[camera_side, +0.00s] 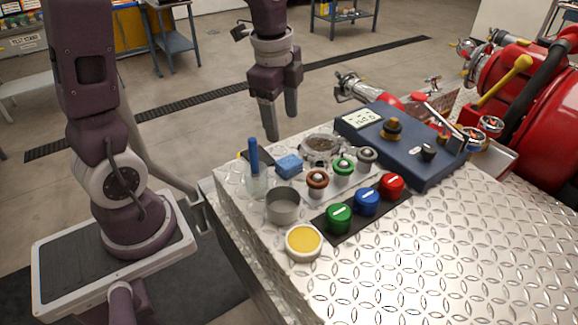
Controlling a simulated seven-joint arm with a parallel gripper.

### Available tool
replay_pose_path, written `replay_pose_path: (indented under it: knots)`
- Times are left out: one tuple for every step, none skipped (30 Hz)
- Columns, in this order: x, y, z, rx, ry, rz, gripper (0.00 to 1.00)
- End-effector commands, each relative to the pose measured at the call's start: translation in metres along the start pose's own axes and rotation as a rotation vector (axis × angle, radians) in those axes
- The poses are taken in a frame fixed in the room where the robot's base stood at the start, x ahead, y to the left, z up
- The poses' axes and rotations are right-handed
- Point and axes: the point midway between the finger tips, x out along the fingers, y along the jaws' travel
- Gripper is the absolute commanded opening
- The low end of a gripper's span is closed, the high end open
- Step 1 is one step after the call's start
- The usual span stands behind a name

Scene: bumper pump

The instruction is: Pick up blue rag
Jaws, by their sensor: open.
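The blue rag (289,166) is a small folded block lying on the diamond-plate metal surface (420,260), near its far left edge. My gripper (282,122) hangs above and slightly left of the rag in the picture, with its fingers pointing down. It is open and empty, and its fingertips are apart from the rag. Nothing hides the top of the rag.
A clear holder with a blue stick (254,160) stands left of the rag. A metal cup (283,205), a yellow-topped tin (303,242), a round gauge (320,147) and several coloured knobs (367,201) surround it. A blue control box (400,140) stands behind right.

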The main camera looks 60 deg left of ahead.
Motion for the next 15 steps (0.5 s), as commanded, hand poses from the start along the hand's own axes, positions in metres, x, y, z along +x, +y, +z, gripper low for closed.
replay_pose_path:
  knots:
    - [0.025, -0.014, 0.005, 0.102, -0.008, 0.048, 0.64]
    - [0.039, -0.021, 0.007, 0.17, -0.008, 0.07, 0.64]
    - [0.054, -0.028, 0.01, 0.248, -0.005, 0.093, 0.64]
    - [0.064, -0.033, 0.011, 0.297, -0.001, 0.107, 0.64]
    - [0.073, -0.035, 0.013, 0.336, 0.003, 0.12, 0.64]
    - [0.081, -0.038, 0.015, 0.379, 0.008, 0.132, 0.64]
    - [0.086, -0.039, 0.016, 0.401, 0.01, 0.138, 0.64]
    - [0.09, -0.04, 0.016, 0.417, 0.012, 0.143, 0.64]
    - [0.095, -0.04, 0.017, 0.429, 0.014, 0.145, 0.64]
    - [0.099, -0.039, 0.017, 0.434, 0.014, 0.148, 0.64]
    - [0.103, -0.038, 0.017, 0.436, 0.015, 0.148, 0.64]
    - [0.108, -0.037, 0.016, 0.436, 0.014, 0.147, 0.64]
    - [0.113, -0.036, 0.016, 0.435, 0.014, 0.148, 0.64]
    - [0.117, -0.034, 0.015, 0.435, 0.014, 0.149, 0.64]
    - [0.124, -0.031, 0.013, 0.436, 0.014, 0.148, 0.64]
